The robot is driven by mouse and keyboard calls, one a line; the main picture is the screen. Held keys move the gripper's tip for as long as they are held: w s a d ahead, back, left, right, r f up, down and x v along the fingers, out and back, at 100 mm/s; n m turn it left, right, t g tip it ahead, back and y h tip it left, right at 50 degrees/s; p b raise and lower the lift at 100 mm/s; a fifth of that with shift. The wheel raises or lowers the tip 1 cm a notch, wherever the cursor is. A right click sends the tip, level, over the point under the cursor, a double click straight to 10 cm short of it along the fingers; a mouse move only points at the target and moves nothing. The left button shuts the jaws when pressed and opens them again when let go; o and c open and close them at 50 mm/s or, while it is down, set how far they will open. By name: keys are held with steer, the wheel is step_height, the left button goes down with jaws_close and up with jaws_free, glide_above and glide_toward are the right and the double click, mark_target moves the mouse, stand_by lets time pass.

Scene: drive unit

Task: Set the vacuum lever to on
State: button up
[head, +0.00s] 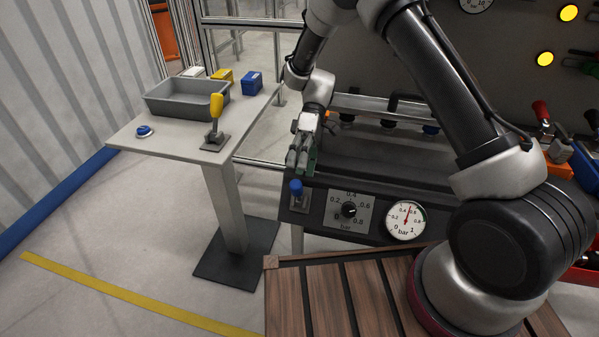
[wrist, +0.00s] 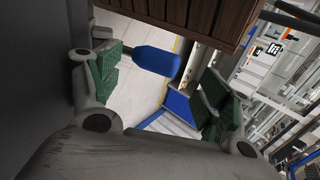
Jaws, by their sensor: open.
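A lever with a blue grip (head: 297,188) stands upright on a small grey plate at the left end of the dark panel. Its blue grip also shows in the wrist view (wrist: 157,61), in the gap between the fingers and close to the left finger's green pad. I cannot tell whether they touch. My gripper (head: 301,158) is open and just above the blue grip in the head view. Its two green-padded fingers are spread wide in the wrist view (wrist: 160,88). Another lever with a yellow grip (head: 216,107) stands on the side table. No label naming the vacuum lever is readable.
Right of the blue lever are a dial knob (head: 348,210) and a round bar gauge (head: 406,220). The side table (head: 175,139) holds a grey tray (head: 178,108) and a blue button (head: 144,130). Slatted wooden boards (head: 340,300) lie in front of the panel.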

steer(key=shift+w+d+r, duration=0.25)
steer(key=shift+w, duration=0.4)
steer(key=shift+w+d+r, duration=0.2)
steer(key=shift+w+r, duration=0.05)
steer(key=shift+w, duration=0.45)
steer(key=shift+w+d+r, duration=0.25)
steer(key=shift+w, duration=0.4)
